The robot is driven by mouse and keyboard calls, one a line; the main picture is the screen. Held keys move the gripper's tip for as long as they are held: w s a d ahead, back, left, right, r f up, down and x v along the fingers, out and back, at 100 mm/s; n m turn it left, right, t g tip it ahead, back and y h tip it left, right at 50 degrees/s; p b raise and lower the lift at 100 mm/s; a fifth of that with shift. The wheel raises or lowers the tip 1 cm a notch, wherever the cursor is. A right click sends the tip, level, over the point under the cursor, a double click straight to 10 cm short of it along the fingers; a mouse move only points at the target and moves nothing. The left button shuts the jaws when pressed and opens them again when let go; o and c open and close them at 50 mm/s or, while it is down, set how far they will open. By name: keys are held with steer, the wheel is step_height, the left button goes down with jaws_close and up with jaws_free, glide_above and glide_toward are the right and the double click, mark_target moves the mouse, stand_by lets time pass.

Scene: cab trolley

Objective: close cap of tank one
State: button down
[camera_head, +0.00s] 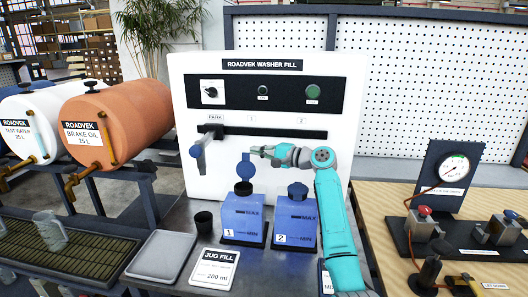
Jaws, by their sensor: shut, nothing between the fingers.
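Tank one (242,215) is a blue box-shaped tank labelled 1 on the steel bench. Its round blue cap (246,170) stands up, raised above the dark blue neck (243,188), so tank one is open. My gripper (254,151) is shut and empty, pointing left, just above the raised cap in the picture. I cannot tell whether it touches the cap. Tank two (295,217), labelled 2, stands to the right with its blue cap (297,191) down on top. My teal arm rises on the right and overlaps tank two's right edge.
The white washer fill panel (350,90) stands behind, with a grey lever-like spout (198,158) left of my gripper. A gauge stand (440,190) is right.

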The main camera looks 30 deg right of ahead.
steer(key=shift+s+a+r, duration=0.2)
steer(key=shift+s+a, duration=0.75)
steer(key=shift+s, duration=0.2)
steer(key=shift+s+a+f+n+t+y, duration=0.15)
steer(key=shift+s+a+n+t+y, duration=0.1)
steer(key=shift+s+a+n, duration=0.65)
steer(key=shift+s+a+f+n+t+y, duration=0.2)
steer(key=shift+s+a+n, duration=0.45)
steer(key=shift+s+n, duration=0.5)
steer(key=shift+s+a+f+n+t+y, duration=0.1)
steer(key=shift+s+a+n+t+y, duration=0.15)
steer(key=shift+s+a+n, duration=0.65)
steer(key=shift+s+a+f, duration=0.3)
steer(key=shift+s+f, duration=0.2)
steer(key=shift+s+a+f, duration=0.25)
steer(key=shift+s+f, duration=0.2)
